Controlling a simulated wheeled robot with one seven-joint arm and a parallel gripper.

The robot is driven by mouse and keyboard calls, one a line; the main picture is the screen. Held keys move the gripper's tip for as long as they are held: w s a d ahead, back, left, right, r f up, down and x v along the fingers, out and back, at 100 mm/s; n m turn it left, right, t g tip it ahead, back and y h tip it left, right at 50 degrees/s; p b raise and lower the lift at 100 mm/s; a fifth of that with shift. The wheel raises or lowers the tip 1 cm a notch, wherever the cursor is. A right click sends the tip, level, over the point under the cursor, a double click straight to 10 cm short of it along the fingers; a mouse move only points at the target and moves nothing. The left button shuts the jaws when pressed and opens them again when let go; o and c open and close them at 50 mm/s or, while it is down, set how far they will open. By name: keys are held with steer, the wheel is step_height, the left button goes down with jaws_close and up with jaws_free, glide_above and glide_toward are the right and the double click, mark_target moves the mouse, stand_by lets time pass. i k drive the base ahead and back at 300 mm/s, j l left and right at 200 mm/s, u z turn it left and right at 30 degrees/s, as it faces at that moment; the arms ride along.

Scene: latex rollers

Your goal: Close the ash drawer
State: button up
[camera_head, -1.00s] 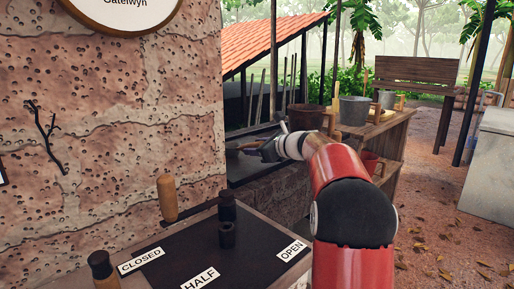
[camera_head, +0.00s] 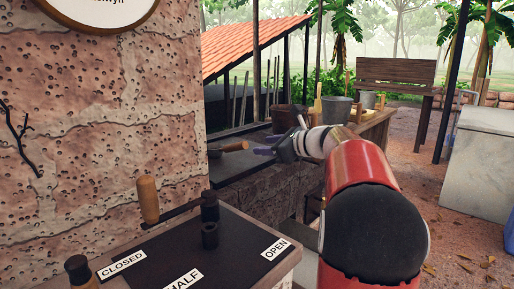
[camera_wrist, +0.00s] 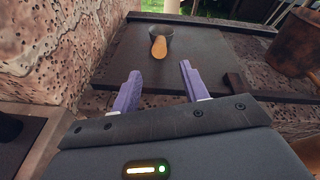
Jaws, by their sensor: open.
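I cannot pick out the ash drawer with certainty in either view. My gripper (camera_head: 262,146) reaches forward over the dark ledge beside the pitted stone wall. In the wrist view my gripper (camera_wrist: 160,77) shows two purple fingers spread apart with nothing between them. Beyond the fingertips lies a small dark pan with a wooden handle (camera_wrist: 159,47) on the dark slab (camera_wrist: 205,62). The handle points toward the gripper, apart from the fingers. The same wooden handle (camera_head: 234,146) shows left of the gripper in the head view.
A stand with a dark top (camera_head: 220,255) is near at the bottom, labelled CLOSED, HALF and OPEN, with a wooden-handled lever (camera_head: 147,199). The stone wall (camera_head: 100,130) is on the left. Buckets (camera_head: 337,108) stand behind the gripper. Open ground lies to the right.

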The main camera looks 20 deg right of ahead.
mark_target(304, 273)
steer(key=k+l, duration=0.3)
steer(key=k, duration=0.15)
steer(key=k+l, duration=0.3)
steer(key=k, duration=0.15)
